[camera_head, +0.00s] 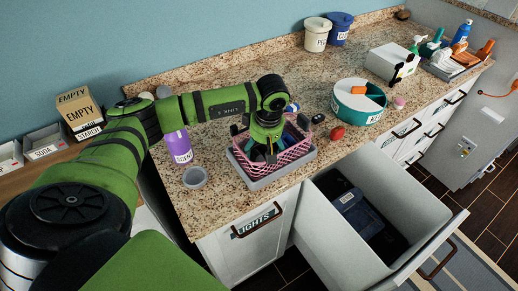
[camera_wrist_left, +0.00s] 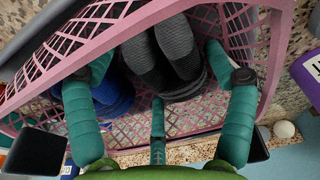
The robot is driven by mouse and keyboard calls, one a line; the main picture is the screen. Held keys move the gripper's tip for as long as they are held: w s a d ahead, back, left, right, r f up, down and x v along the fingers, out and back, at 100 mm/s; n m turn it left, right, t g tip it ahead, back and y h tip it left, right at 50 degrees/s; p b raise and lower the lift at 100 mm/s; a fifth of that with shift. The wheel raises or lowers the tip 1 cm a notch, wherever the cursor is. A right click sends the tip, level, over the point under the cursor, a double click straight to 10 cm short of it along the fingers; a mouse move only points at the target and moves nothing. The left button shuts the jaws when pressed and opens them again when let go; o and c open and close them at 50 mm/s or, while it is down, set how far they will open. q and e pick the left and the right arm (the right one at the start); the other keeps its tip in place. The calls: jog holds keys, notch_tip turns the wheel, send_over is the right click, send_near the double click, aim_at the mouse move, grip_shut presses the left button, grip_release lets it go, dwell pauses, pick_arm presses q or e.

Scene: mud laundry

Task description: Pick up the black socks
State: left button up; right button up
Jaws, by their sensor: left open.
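The black socks (camera_wrist_left: 165,55) are a dark ribbed bundle inside the pink lattice basket (camera_wrist_left: 255,45) in the left wrist view. The basket (camera_head: 299,153) stands on the granite counter in the head view, where the arm hides much of its contents. My left gripper (camera_head: 268,154) points down into the basket. In the wrist view its teal fingers (camera_wrist_left: 158,75) are spread open, with one on each side of the black socks and a third below them. I cannot tell whether they touch the socks. A blue bundle (camera_wrist_left: 112,92) lies left of the black socks, by the left finger.
A purple container (camera_head: 178,147) and a grey cup (camera_head: 195,178) stand left of the basket. A red item (camera_head: 337,133) and a teal-and-white divided bowl (camera_head: 359,117) are to its right. An open drawer (camera_head: 410,205) juts out below the counter at the right.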

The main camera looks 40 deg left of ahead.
pick_arm(q)
jog(key=c, duration=0.7)
jog(key=shift+c, duration=0.7)
jog(key=shift+r, duration=0.15)
pick_arm(e)
jog(key=shift+s+f, duration=0.1)
jog(key=shift+s, duration=0.8)
